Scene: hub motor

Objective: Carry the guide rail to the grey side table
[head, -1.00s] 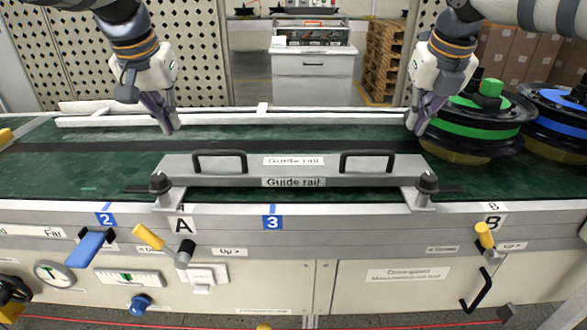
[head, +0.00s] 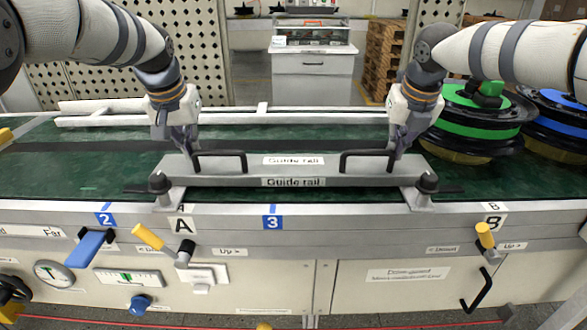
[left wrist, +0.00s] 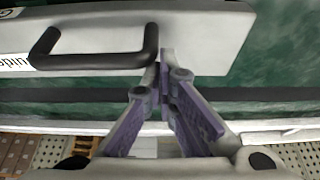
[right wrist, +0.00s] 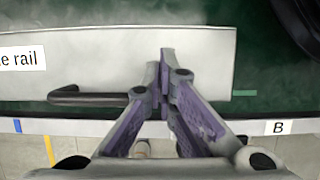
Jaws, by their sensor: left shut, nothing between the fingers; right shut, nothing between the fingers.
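The guide rail (head: 293,182) is a long grey bar with two black handles and "Guide rail" labels. It lies across the front of the green conveyor, with a bracket and black knob at each end (head: 160,184) (head: 427,182). My left gripper (head: 191,166) is shut and empty at the outer end of the left handle (head: 219,154). My right gripper (head: 393,164) is shut and empty at the outer end of the right handle (head: 368,154). In the left wrist view (left wrist: 162,66) and right wrist view (right wrist: 160,66), the fingertips are beside the handles. Contact is unclear.
A light grey cabinet (head: 312,80) stands behind the conveyor; I cannot tell if it is the side table. Black hub motors with green (head: 478,115) and blue (head: 568,100) rings sit at the right. Yellow levers (head: 147,236) stick out along the front edge.

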